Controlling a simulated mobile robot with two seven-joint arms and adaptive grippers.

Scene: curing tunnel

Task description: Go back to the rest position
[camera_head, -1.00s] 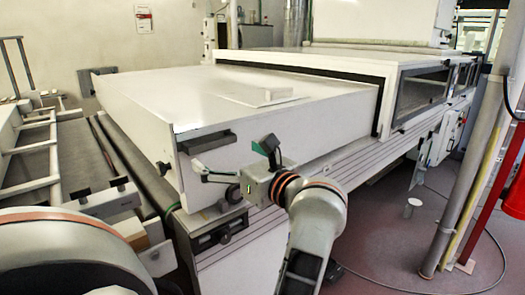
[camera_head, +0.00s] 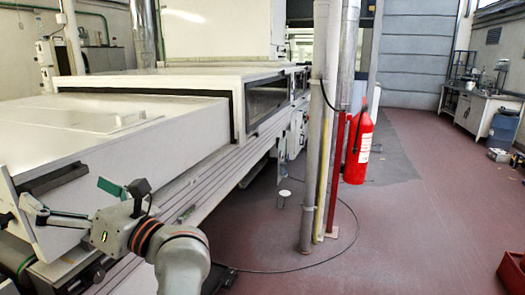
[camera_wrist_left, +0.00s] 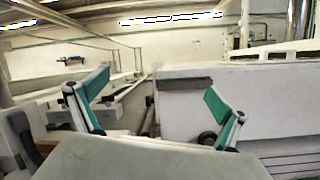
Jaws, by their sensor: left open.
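My left gripper (camera_head: 70,196) is at the lower left of the head view, in front of the near corner of the large white tunnel machine (camera_head: 150,135). Its two fingers with green pads stand apart. In the left wrist view the gripper (camera_wrist_left: 160,84) is open, with nothing between the fingers. The machine's white end panel and dark handle (camera_wrist_left: 186,83) show beyond them. I cannot tell the exact gap to the panel. My right gripper is in neither view.
A grey post (camera_head: 314,165) and a red fire extinguisher (camera_head: 358,147) stand right of the machine. A cable lies on the floor around the post. A workbench (camera_head: 480,110) stands at the far right, and a red box (camera_head: 512,270) at the lower right. The reddish floor between is open.

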